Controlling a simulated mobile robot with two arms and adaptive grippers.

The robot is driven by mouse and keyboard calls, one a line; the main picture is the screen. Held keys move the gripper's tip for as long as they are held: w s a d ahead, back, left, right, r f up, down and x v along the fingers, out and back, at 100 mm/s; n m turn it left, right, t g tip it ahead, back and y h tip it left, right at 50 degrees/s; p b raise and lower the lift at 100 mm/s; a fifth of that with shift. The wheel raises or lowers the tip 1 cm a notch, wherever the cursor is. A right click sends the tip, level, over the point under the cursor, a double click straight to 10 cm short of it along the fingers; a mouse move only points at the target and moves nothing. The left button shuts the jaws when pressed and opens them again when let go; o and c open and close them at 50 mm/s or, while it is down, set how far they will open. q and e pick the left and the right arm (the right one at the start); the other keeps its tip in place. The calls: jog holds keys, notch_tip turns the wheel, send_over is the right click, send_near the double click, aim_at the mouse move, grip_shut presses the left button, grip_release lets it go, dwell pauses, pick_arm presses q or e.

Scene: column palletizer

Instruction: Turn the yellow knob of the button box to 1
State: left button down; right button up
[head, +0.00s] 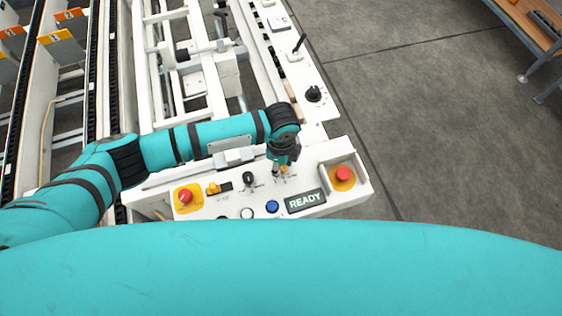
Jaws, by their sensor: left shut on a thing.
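The white button box (318,160) stands in the middle of the head view. My left arm comes in from the left and bends down over the box. My left gripper (281,170) points down at the panel, just above the READY display. It is shut on a small yellow knob (285,169), which the fingers mostly hide. The knob's pointer and its marks are too small and too covered to read. My right gripper is not in view.
Near the gripper are a black knob (248,178), a blue button (272,207) and the lit READY display (306,200). Red stop buttons sit at the left (185,197) and right (343,174).

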pick_arm(q)
jog(key=shift+m, duration=0.3)
jog(key=c, duration=1)
grip_release()
jog(key=shift+r, duration=0.1)
notch_tip(320, 180, up, 12)
jog(key=shift+f, duration=0.1)
